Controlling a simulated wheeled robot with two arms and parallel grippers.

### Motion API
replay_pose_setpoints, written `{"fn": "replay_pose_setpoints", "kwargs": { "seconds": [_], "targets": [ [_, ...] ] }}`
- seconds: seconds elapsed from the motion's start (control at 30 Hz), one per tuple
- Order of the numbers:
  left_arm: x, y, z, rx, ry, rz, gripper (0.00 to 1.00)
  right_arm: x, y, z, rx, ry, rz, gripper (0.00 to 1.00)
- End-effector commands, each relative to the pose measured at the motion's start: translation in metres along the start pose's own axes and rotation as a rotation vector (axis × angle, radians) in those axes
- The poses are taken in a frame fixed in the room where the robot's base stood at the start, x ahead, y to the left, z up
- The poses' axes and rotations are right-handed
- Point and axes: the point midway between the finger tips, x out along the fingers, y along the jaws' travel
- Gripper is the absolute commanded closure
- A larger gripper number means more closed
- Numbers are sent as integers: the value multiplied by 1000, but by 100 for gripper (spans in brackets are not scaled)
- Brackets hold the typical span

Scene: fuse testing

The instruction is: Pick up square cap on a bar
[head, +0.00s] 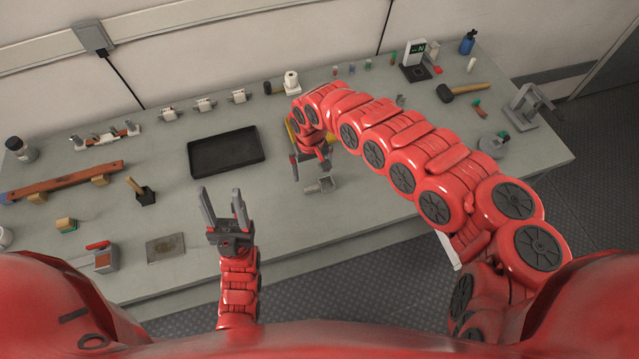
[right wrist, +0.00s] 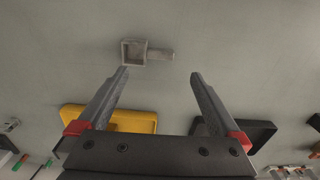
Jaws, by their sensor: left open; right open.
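The square cap on a bar (head: 321,185) is a small grey square open box with a short bar. It lies on the grey table below my right gripper in the head view. In the right wrist view the cap on its bar (right wrist: 146,52) lies beyond the fingertips, with the bar pointing right. My right gripper (head: 310,168) is open and empty, its fingers pointing down near the cap; it also shows in the right wrist view (right wrist: 159,75). My left gripper (head: 224,198) is open and empty near the table's front edge, left of the cap.
A black tray (head: 226,172) stands left of the cap. A yellow tray (right wrist: 135,120) is partly hidden behind my right arm in the head view. A mallet (head: 463,91) lies at the right. The table (head: 350,225) is clear around the cap.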

Motion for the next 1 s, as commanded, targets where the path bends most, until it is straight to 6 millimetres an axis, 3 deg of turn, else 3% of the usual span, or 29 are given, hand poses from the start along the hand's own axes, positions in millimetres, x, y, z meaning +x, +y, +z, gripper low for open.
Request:
{"fn": "replay_pose_setpoints", "kwargs": {
  "seconds": [0.13, 0.43, 0.6, 0.7, 1.0],
  "targets": [
    [6, 0, -1, 0, 0, 0, 46, 20, -2, 0, 0, -1, -3, 0],
    [14, -1, -2, 0, 0, 0, 46, 38, -2, 1, 0, -3, -2, 0],
    [21, -1, -4, 0, 0, 0, 46, 60, 0, 2, 0, -2, 0, 0],
    [16, -1, -3, 0, 0, 0, 46, 74, -1, 1, 0, 0, -2, 0],
    [15, -1, -2, 0, 0, 0, 46, 81, 2, 0, 0, 1, 1, 0]
  ]
}}
